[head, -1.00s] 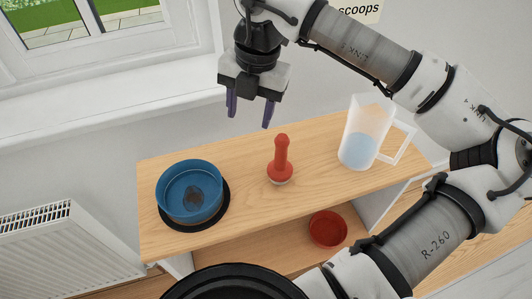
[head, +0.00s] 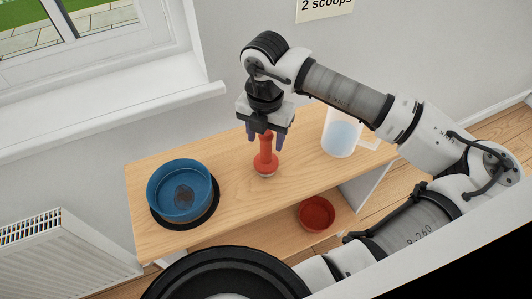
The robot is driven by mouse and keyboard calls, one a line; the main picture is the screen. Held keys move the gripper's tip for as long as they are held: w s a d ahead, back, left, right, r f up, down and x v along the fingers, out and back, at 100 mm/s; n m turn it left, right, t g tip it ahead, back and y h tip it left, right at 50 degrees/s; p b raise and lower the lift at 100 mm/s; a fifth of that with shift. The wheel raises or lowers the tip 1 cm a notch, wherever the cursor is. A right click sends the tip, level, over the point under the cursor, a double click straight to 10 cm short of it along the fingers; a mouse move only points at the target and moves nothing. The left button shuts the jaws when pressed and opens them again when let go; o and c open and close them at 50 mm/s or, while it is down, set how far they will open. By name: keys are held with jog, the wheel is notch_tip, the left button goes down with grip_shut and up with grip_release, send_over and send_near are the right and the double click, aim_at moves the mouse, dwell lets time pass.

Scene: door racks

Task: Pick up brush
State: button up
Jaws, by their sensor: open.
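The brush (head: 265,160) has a red handle and a pale base. It stands upright on the wooden shelf top, between the blue bowl and the clear jug. My gripper (head: 266,140) points down at the brush in the head view. Its two purple fingers are apart, one to each side of the upper handle in the picture. I cannot tell whether the fingers touch the handle or how well they line up with it in depth.
A blue bowl (head: 180,188) with a dark patch inside sits on a black round mat at left. A clear jug (head: 341,133) with bluish contents stands at right. A red bowl (head: 315,213) sits on the lower shelf. The wooden top (head: 224,210) is bare in front.

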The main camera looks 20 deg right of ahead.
jog(key=shift+w+d+f+p, duration=0.1)
jog(key=shift+f+p, duration=0.3)
jog(key=shift+f, duration=1.3)
jog(key=c, duration=1.1)
